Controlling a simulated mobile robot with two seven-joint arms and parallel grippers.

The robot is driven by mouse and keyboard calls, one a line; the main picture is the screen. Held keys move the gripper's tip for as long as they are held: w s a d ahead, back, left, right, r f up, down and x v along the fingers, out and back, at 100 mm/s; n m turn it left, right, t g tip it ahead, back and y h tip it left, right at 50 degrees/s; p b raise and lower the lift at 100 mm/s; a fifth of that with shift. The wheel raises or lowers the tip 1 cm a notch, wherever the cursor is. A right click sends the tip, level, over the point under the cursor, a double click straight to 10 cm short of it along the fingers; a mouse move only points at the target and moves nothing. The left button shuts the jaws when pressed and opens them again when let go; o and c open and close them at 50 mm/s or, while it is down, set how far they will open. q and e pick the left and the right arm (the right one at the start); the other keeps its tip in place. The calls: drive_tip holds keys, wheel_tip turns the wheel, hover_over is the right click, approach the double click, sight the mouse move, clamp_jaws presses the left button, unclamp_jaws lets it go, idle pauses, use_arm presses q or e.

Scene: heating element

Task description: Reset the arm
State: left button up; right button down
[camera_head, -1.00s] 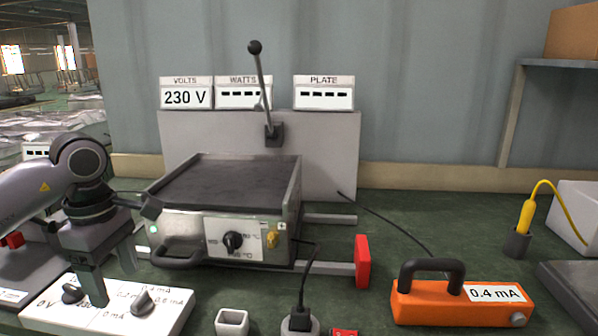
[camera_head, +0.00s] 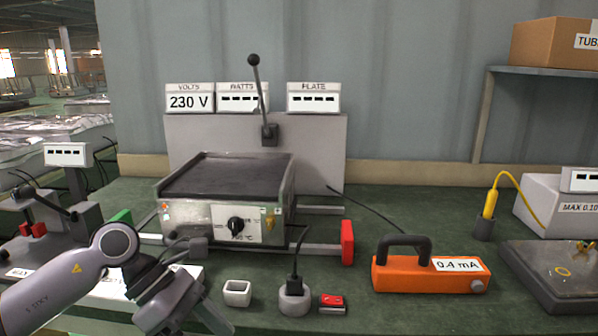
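My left arm comes in from the lower left. Its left gripper (camera_head: 190,310) is low in the picture, tilted down and to the right. It is over the front edge of the white control box, in front of the heating plate unit (camera_head: 228,180). The fingertips are cut off or turned away, so I cannot tell whether they are open. I see nothing held. My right gripper is not in view. The black-knobbed lever (camera_head: 261,95) stands nearly upright on the grey back panel (camera_head: 325,150).
A white cup (camera_head: 237,292), a grey plug socket (camera_head: 294,299) and a red block (camera_head: 332,303) lie in front. A yellow probe (camera_head: 491,204) stands in its holder. The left arm hides much of the white control box.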

use_arm(q)
drive_tip(key=s+d+r+n+t+h+p, duration=0.25)
drive_tip(key=d+r+n+t+h, duration=0.25)
drive_tip(key=d+n+h, duration=0.65)
drive_tip(key=w+a+f+n+t+y+p, duration=0.1)
drive_tip(key=a+f+n+t+y, duration=0.5)
drive_tip(key=n, duration=0.9)
drive_tip(key=a+f+n+t+y+p, duration=0.1)
drive_tip(key=a+f+n+t+y, duration=0.6)
drive_tip(key=n, duration=0.8)
drive_tip(key=s+a+f+n+g+y+p, duration=0.1)
drive_tip(key=s+a+f+n+g+y, duration=0.1)
drive_tip(key=s+f+n, duration=0.3)
drive_tip(key=s+a+f+n+g+y, duration=0.2)
drive_tip(key=s+a+f+n+g, duration=0.1)
drive_tip(key=s+f+n, duration=0.2)
wheel_tip(320, 180, down, 3)
drive_tip(key=s, duration=0.2)
drive_tip(key=shift+s+a+r+p, duration=0.2)
drive_tip(key=shift+s+a+p, duration=0.15)
drive_tip(key=shift+s+a, duration=0.05)
